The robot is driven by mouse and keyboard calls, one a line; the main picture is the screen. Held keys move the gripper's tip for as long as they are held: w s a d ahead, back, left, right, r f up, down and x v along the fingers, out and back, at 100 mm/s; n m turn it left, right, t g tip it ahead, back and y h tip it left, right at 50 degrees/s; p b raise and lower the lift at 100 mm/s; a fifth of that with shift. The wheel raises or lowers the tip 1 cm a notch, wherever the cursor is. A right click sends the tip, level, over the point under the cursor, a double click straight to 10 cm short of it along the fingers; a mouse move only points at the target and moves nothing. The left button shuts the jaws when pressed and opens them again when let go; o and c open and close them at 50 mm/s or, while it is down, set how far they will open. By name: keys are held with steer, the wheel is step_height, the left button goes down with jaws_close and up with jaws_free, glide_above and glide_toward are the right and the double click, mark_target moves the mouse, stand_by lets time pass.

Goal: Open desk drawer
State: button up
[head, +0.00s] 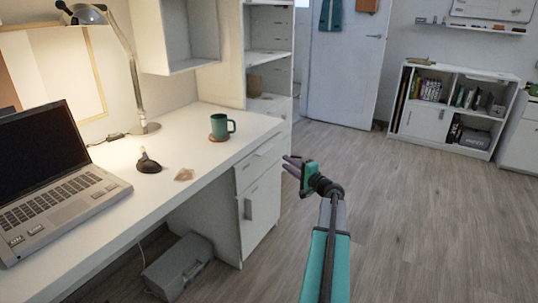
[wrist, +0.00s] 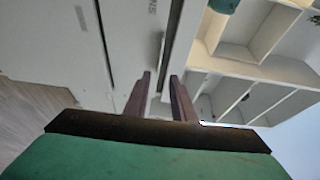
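My gripper (head: 288,163) is to the right of the drawer front in the head view. In the wrist view the fingers (wrist: 159,77) are apart with nothing between them. The drawer handle (wrist: 160,48) lies ahead of the fingertips there, roughly in line with the gap. The drawer front (wrist: 132,45) fills the area to its left. No contact shows.
A green mug (head: 222,127) stands on a coaster on the desk (head: 120,205), with a laptop (head: 55,180) at left. A tall shelf (head: 269,55) stands behind. The floor at right is clear.

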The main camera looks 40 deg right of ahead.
mark_target(268, 150)
steer(key=w, duration=0.4)
steer(key=w+d+b, duration=0.1)
steer(key=w, duration=0.3)
steer(key=w+d, duration=0.1)
steer(key=w, duration=0.3)
steer(key=shift+w+b, duration=0.2)
steer(key=shift+b, duration=0.1)
steer(key=shift+c, duration=0.3)
jaws_close()
stand_by(0.9)
steer(key=shift+a, duration=0.25)
